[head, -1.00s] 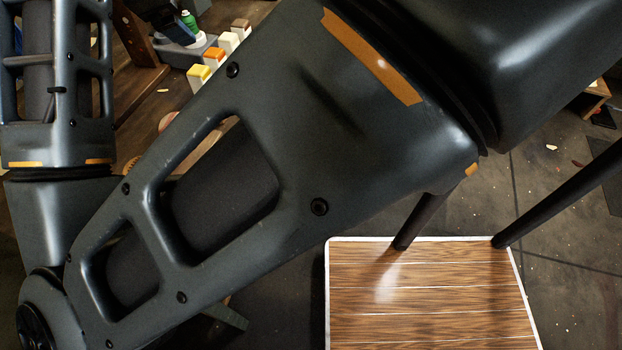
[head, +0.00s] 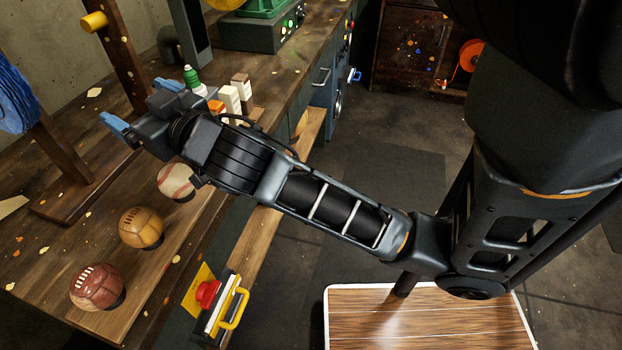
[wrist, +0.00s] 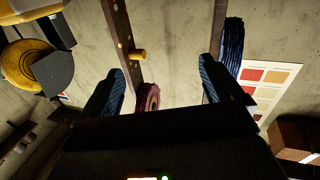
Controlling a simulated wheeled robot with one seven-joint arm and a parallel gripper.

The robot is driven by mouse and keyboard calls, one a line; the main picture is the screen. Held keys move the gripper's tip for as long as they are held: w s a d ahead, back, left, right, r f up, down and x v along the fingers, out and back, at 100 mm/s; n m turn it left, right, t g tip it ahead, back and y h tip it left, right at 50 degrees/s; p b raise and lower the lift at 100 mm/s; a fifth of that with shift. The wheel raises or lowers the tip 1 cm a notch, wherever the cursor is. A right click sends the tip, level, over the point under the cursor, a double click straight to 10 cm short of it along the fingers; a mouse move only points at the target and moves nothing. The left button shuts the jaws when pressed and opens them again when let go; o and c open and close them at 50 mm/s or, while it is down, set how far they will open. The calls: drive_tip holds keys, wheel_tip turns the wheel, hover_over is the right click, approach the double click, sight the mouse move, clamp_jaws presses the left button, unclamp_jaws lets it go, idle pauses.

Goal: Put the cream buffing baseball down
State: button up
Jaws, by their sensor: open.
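The cream baseball (head: 176,181) with red stitching sits on a small dark rest on the wooden bench, in line with two other balls. My gripper (head: 132,102) is above and behind it in the head view, apart from the ball. In the wrist view the two blue-padded fingers (wrist: 160,84) are spread wide with nothing held between them. They face the wall, and the cream ball is not in that view.
A tan ball (head: 142,228) and a red-brown laced ball (head: 97,287) rest nearer on the bench. Beyond my gripper stand a green bottle (head: 191,78) and white blocks (head: 230,101). A wooden post (head: 115,45) rises close behind. A red button box (head: 215,300) is at the front edge.

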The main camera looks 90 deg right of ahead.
sight(179, 180)
drive_tip(key=s+a+f+n+y, duration=0.1)
drive_tip(key=f, duration=0.1)
drive_tip(key=s+a+f+n+y, duration=0.1)
drive_tip(key=a, duration=0.1)
drive_tip(key=s+a+f+n+y, duration=0.1)
drive_tip(key=s+a+f, duration=0.1)
drive_tip(key=shift+a+f+n+t+y, duration=0.2)
drive_tip(key=shift+f+n+t+y, duration=0.1)
drive_tip(key=shift+y, duration=0.1)
drive_tip(key=s+a+f+n+y, duration=0.1)
drive_tip(key=s+a+f+y, duration=0.1)
drive_tip(key=s+a, duration=0.6)
drive_tip(key=s+a+f+n+g+y, duration=0.1)
drive_tip(key=s+a+f+y, duration=0.2)
drive_tip(key=s+a, duration=0.6)
drive_tip(key=s+y, duration=0.1)
drive_tip(key=s, duration=0.4)
drive_tip(key=shift+f, duration=0.1)
